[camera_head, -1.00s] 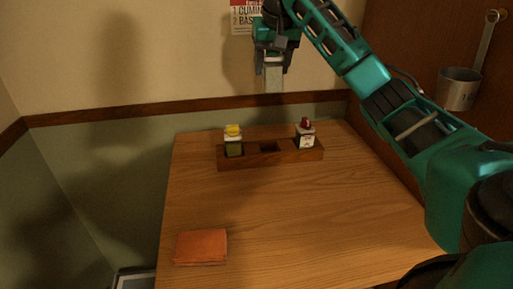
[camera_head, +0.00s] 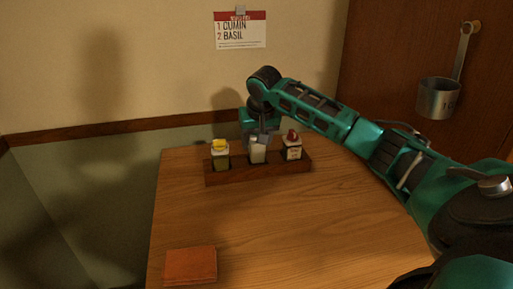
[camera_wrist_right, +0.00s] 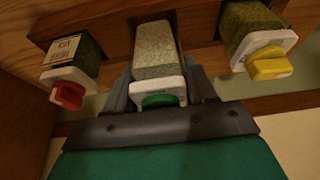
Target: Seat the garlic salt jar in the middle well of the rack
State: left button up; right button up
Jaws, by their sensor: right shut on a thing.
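The garlic salt jar (camera_head: 258,153) has a pale, grainy body and, in the right wrist view, a white collar and green cap (camera_wrist_right: 162,98). My right gripper (camera_head: 262,136) is shut on it near the cap, holding it upright at the middle well of the wooden rack (camera_head: 240,178). Its lower end (camera_wrist_right: 154,35) is at the well's mouth; how deep it sits, I cannot tell. A yellow-capped jar (camera_head: 221,157) stands in the rack's left well and a red-capped jar (camera_head: 292,148) in its right well. My left gripper is out of view.
The rack stands near the back edge of the wooden table (camera_head: 270,230). A metal cup (camera_head: 439,98) hangs on the right wall and a note (camera_head: 240,31) on the back wall. The table's middle is clear.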

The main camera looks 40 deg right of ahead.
aim_at(256, 148)
jog(key=shift+f, duration=1.4)
jog(key=o, duration=1.1)
jog(key=shift+f, duration=0.1)
jog(key=v, duration=1.2)
jog(key=shift+s, duration=0.1)
